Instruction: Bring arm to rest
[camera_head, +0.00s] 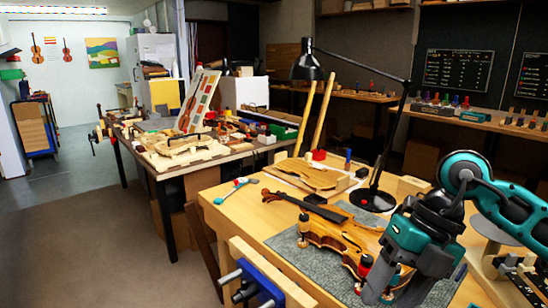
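My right arm comes in from the right edge, teal and dark grey. Its gripper (392,294) points down over the near right part of the bench, in front of the violin's lower body. The grey fingers look spread apart, and small clamp parts show between and behind them; I see no clear grip on any of these. The violin (334,234) lies on a grey mat (284,246), its neck towards the back left. A spool clamp (304,229) stands at its edge, and a red-topped clamp (365,263) is close beside the gripper. My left gripper is out of view.
A black desk lamp (372,198) stands behind the violin. A blue vise (250,285) is on the bench's front left. A violin plate (308,176) lies at the back. Dark parts and a tray (520,275) are at the right, under my arm.

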